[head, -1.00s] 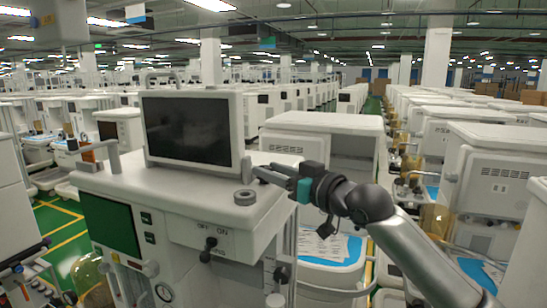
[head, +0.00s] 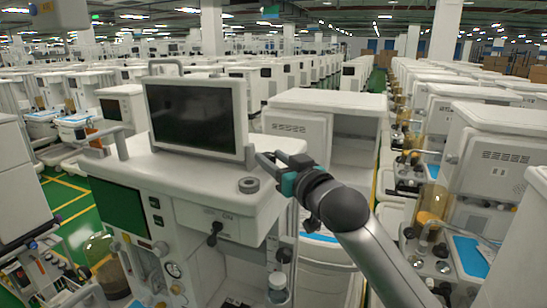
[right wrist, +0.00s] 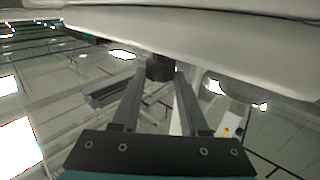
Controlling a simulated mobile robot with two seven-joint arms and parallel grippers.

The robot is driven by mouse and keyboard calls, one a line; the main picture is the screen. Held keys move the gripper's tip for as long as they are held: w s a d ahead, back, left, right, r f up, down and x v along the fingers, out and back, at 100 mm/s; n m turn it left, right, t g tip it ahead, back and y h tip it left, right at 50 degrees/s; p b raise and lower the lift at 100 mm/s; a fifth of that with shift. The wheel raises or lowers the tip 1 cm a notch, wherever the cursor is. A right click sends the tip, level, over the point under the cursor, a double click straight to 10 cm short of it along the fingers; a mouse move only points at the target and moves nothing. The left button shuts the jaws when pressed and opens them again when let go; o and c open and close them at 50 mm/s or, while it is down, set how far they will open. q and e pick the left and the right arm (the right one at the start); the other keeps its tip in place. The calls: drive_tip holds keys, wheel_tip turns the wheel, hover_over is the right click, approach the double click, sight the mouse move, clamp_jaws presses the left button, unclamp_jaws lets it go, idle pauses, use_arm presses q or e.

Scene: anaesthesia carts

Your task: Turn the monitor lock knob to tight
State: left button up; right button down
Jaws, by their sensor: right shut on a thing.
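The dark monitor (head: 196,118) with a pale frame stands upright on top of the nearest white cart. My right gripper (head: 262,159) is at the monitor's lower right edge, its arm coming in from the right. In the right wrist view its two fingers (right wrist: 158,78) converge on a short dark round knob (right wrist: 159,68) beneath a pale housing, and they are shut on it. The gripper hides the knob in the head view. Any tight or loose marking on it cannot be made out. My left gripper is out of view.
The cart top (head: 190,176) is mostly bare, with a grey ring-shaped piece (head: 249,185) near its right edge, below the gripper. A white cabinet (head: 325,102) stands close behind the gripper. More carts fill both sides.

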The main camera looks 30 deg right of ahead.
drive_tip(key=shift+c, duration=2.1)
unclamp_jaws()
